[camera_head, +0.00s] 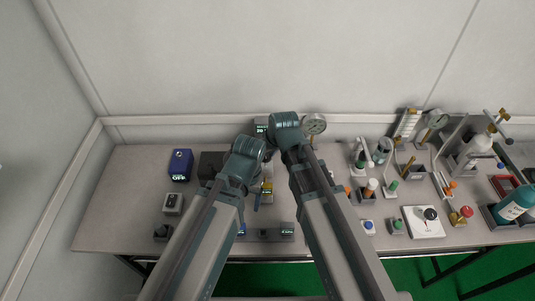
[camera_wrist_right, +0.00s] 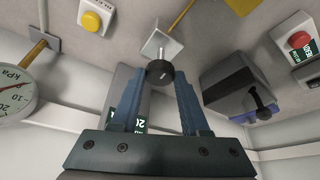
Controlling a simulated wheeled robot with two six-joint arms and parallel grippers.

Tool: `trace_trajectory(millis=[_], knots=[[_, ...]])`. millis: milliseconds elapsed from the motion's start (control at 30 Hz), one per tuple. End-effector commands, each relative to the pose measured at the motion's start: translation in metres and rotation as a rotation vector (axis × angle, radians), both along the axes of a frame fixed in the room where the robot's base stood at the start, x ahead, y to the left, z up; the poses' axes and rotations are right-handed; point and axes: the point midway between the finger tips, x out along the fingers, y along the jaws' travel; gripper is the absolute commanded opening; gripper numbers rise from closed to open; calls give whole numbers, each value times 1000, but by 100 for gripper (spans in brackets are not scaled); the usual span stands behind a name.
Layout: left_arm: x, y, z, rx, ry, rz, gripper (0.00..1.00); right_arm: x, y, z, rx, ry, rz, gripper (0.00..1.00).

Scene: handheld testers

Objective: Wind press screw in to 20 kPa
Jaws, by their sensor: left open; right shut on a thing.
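In the right wrist view my right gripper (camera_wrist_right: 160,82) is shut on the round black knob of the press screw (camera_wrist_right: 161,73). The knob's silver shaft runs to a pale bracket (camera_wrist_right: 156,46). A round kPa gauge (camera_wrist_right: 14,96) shows partly at the left edge; its needle is hard to read. In the head view a gauge (camera_head: 314,123) stands behind my right wrist. A box with a lit green display (camera_head: 262,126) stands beside it, partly covered; its digits look like 20. My left gripper (camera_head: 266,156) is open, low at the middle of the bench, its fingers mostly hidden.
A blue box marked OFF (camera_head: 181,164) stands at the left of the bench. Several small testers, bottles and stands crowd the right side, with a white plate (camera_head: 423,222) among them. The right wrist view shows a yellow button (camera_wrist_right: 92,21) and a red button (camera_wrist_right: 299,40).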

Motion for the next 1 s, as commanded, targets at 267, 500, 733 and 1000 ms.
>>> trace_trajectory(millis=[267, 500, 733, 1000], knots=[[0, 0, 0, 0, 0, 0, 76, -1, 1, 0, 0, 0, -94, 0], [0, 0, 0, 0, 0, 0, 76, -1, 1, 0, 0, 1, -117, 0], [0, 0, 0, 0, 0, 0, 76, -1, 1, 0, 0, 1, -116, 0], [0, 0, 0, 0, 0, 0, 76, -1, 1, 0, -1, 1, -115, 76]])
